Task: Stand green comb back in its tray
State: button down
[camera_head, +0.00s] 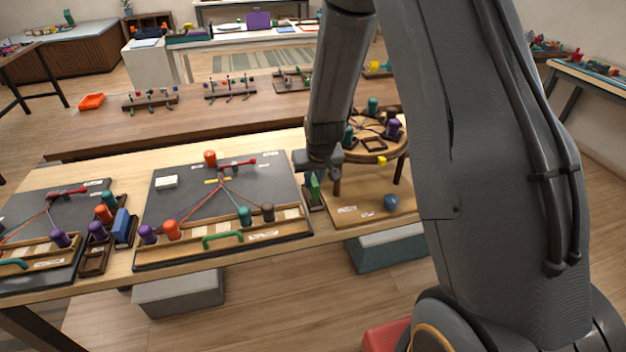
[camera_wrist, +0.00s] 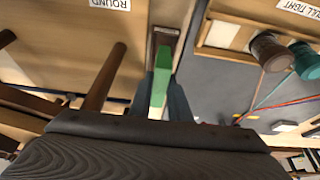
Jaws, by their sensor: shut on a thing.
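The green comb (camera_head: 315,188) is held by my gripper (camera_head: 319,168) and points down, close to upright, between the dark braiding board and the round-topped stand. In the wrist view the green comb (camera_wrist: 160,76) sits between the two fingers of my gripper (camera_wrist: 160,98). A small dark brown tray (camera_head: 312,206) is right at the comb's lower end. In the wrist view the tray (camera_wrist: 166,32) shows just beyond the comb's tip. I cannot tell whether the comb's end is inside the tray or just above it.
The braiding board (camera_head: 170,195) with cords and bobbins lies left of the tray. A blue block (camera_head: 122,226) stands farther left.

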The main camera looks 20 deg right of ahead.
jog(key=shift+f+b, duration=1.45)
jog(key=shift+b, duration=0.15)
dwell(0.4)
jog(key=c, duration=1.6)
grip_release()
jog(key=shift+o, duration=0.2)
jog(key=shift+r, duration=0.15)
jog(key=shift+v, duration=3.9)
jog(key=s+r+g, duration=0.1)
jog(key=s+r, duration=0.2)
jog(key=s, duration=0.7)
jog(key=s+r+g, duration=0.2)
jog(key=s, duration=0.9)
jog(key=shift+r, duration=0.35)
jog(key=shift+s, duration=0.1)
